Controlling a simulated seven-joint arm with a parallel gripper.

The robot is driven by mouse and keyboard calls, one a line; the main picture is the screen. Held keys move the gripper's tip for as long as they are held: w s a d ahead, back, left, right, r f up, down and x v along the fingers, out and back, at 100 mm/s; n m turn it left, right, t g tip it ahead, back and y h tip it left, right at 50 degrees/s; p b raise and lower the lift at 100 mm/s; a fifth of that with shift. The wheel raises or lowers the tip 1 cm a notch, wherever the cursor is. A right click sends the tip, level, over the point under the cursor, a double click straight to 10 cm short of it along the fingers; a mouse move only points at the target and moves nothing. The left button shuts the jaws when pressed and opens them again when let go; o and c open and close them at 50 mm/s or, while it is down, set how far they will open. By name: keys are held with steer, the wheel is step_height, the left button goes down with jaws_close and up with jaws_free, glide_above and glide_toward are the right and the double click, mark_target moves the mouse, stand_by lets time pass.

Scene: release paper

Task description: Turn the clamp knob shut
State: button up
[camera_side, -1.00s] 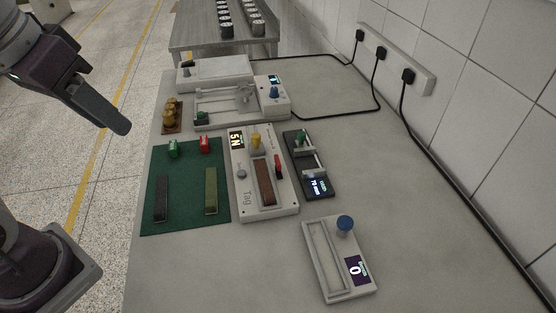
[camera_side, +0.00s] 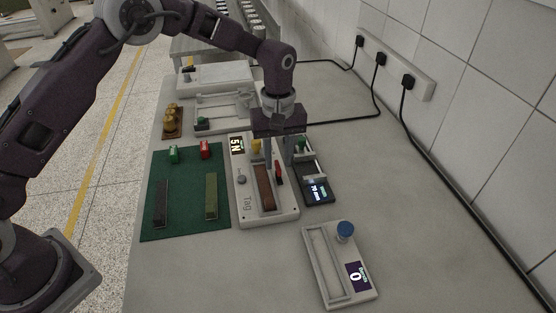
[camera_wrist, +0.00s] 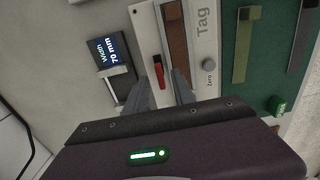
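The grey tester marked "Tag" (camera_side: 243,203) carries a brown strip (camera_side: 264,186), a red lever (camera_side: 278,172), a grey Zero button (camera_side: 241,180) and a yellow knob (camera_side: 255,146). Which knob is the clamp knob is not labelled. My gripper (camera_side: 278,160) points down over the tester's far half, with its fingers apart and nothing seen between them. The yellow knob shows just left of the fingers in the side view, partly covered. In the wrist view my gripper (camera_wrist: 165,95) spans near the red lever (camera_wrist: 159,73); the yellow knob is hidden there.
A black width gauge (camera_side: 318,190) with a green knob stands close right of the tester. A green mat (camera_side: 185,222) with strips and clips lies left. A white device (camera_side: 315,262) with a blue knob (camera_side: 345,230) is in front.

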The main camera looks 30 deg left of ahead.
steer(key=shift+f, duration=0.65)
jaws_close()
steer(key=shift+m, duration=0.3)
steer(key=m, duration=0.3)
steer(key=shift+m, duration=0.4)
steer(key=m, duration=0.4)
steer(key=shift+r+m, duration=0.1)
steer(key=shift+m, duration=0.2)
steer(key=m, duration=0.4)
steer(key=shift+m, duration=2.4)
